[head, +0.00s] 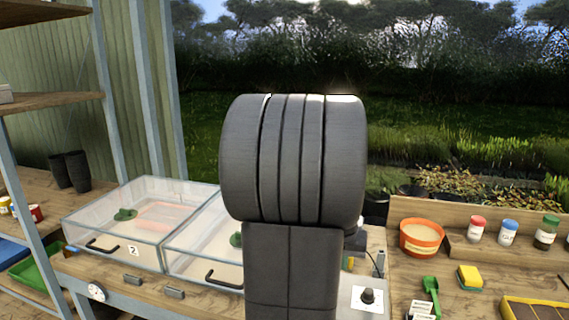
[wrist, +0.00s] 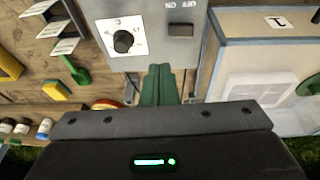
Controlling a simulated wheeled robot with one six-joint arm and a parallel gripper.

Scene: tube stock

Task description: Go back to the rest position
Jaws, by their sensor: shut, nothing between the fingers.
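My gripper (wrist: 160,70) shows in the wrist view as two dark green fingers side by side. They are shut with nothing between them. The fingertips lie over the lower edge of a grey control box (wrist: 180,12) in that picture; I cannot tell how far apart they are. The box has a black knob (wrist: 124,41) and a dark switch. In the head view my own dark arm fills the middle and hides my gripper. The control box (head: 371,299) shows there just right of the arm.
Two clear-lidded bins (head: 140,220) (head: 205,245) stand left of my arm. An orange pot (head: 421,238), several jars (head: 507,232), a yellow sponge (head: 469,277) and a green scoop (head: 431,290) lie right. A shelf post (head: 30,200) stands far left.

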